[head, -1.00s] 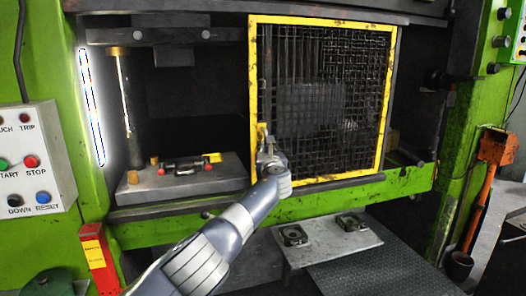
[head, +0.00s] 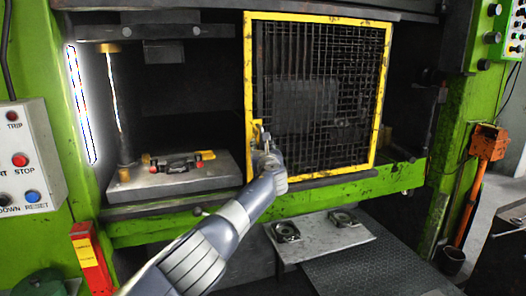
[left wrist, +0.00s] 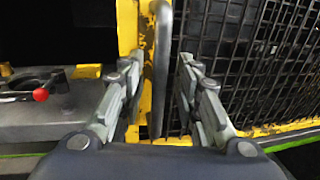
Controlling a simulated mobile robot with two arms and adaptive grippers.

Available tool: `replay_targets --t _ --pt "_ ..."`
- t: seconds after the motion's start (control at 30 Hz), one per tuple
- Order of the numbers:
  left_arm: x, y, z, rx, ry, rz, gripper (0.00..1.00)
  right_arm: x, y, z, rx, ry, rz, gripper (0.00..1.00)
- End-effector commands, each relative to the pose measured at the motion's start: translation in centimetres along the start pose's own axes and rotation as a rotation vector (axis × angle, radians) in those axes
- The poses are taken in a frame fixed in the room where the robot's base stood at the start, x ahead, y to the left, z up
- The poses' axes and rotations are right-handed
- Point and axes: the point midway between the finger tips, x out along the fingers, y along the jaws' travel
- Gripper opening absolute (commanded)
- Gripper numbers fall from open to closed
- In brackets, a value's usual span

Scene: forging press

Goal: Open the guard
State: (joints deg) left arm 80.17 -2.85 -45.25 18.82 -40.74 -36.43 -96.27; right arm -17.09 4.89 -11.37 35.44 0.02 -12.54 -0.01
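The guard (head: 384,100) is a yellow-framed panel of dark mesh over the right part of the press opening. Its handle is a dark upright bar (left wrist: 163,70) on the left yellow frame post, seen in the left wrist view. My left gripper (head: 265,148) is at the lower left edge of the guard. In the left wrist view its two fingers (left wrist: 160,88) stand apart on either side of the handle, with gaps visible on both sides. In the head view the gripper hides most of the handle. My right gripper is not in view.
Left of the guard, the opening shows a die block (head: 190,183) with a small red and black fixture (head: 176,164) and a post (head: 116,110). A button box (head: 25,160) is at far left. A low plate (head: 318,243) with two clamps stands below the guard.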

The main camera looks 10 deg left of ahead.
Motion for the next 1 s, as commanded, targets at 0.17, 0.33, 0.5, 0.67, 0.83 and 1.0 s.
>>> replay_targets --t 0.17,0.33,0.5,0.67,0.83,1.0 --pt "-0.3 -0.1 0.0 -0.001 -0.001 -0.002 0.31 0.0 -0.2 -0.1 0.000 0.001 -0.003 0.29" --pt "-0.9 -0.2 -0.1 -0.002 -0.003 -0.002 0.31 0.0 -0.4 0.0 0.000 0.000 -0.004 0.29" --pt "-1.8 -0.2 0.0 -0.002 -0.003 -0.002 0.31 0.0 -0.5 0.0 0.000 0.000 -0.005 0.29" --pt "-2.8 0.0 0.0 -0.001 -0.002 -0.001 0.31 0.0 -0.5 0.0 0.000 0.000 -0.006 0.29" --pt "-4.2 0.0 0.1 0.000 -0.003 -0.001 0.31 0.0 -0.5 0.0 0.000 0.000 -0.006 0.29" --pt "-5.9 -0.1 0.0 -0.001 -0.002 -0.002 0.31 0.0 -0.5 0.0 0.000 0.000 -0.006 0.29"
